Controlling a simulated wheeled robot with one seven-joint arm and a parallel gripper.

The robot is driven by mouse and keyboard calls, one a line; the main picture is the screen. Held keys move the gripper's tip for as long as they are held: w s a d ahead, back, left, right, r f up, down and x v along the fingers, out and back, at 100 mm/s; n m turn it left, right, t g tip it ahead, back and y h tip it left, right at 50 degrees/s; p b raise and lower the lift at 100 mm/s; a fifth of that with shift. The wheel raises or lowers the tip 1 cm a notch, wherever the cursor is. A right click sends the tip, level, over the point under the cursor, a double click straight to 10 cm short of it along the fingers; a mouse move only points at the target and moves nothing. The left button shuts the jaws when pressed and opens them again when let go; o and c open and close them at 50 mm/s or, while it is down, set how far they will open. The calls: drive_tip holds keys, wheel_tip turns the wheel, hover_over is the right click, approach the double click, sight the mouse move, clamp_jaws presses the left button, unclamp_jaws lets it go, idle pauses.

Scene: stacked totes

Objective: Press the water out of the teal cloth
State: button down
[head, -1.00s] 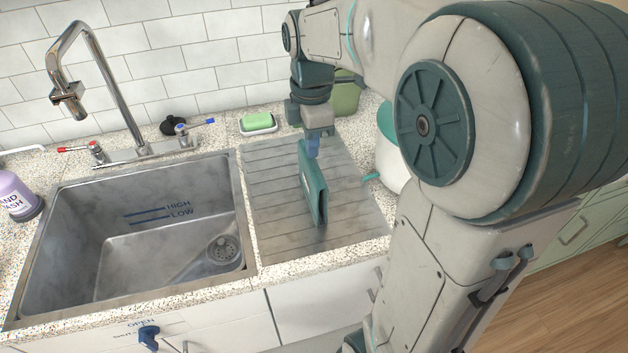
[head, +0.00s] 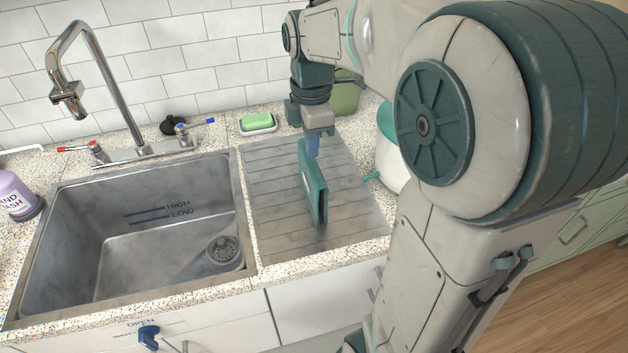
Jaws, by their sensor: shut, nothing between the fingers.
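The teal cloth (head: 315,190) is a folded, slab-like piece standing on edge on the ridged metal drainboard (head: 275,215), right of the sink. My gripper (head: 312,150) points down at the cloth's upper far end, with its blue fingertips shut and nothing between them. The fingertips overlap the top of the cloth in this view; I cannot tell whether they touch it. The underside of the cloth and any water in it are hidden.
The empty metal sink (head: 150,240) lies to the left, with a tall tap (head: 105,85) behind it. A green sponge in a dish (head: 258,122) sits behind the drainboard. A white pot with a teal lid (head: 388,160) stands close on the right, partly behind my arm.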

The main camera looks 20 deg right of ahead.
drive_tip(key=shift+f+b, duration=0.55)
drive_tip(key=shift+f, duration=0.3)
drive_tip(key=shift+s+f, duration=0.2)
drive_tip(key=shift+f, duration=0.05)
idle(1.4)
drive_tip(key=shift+r, duration=0.1)
drive_tip(key=shift+w+r+p, duration=0.15)
drive_tip(key=shift+r+p, duration=0.5)
wheel_tip(320, 180, up, 7)
drive_tip(key=p, duration=0.5)
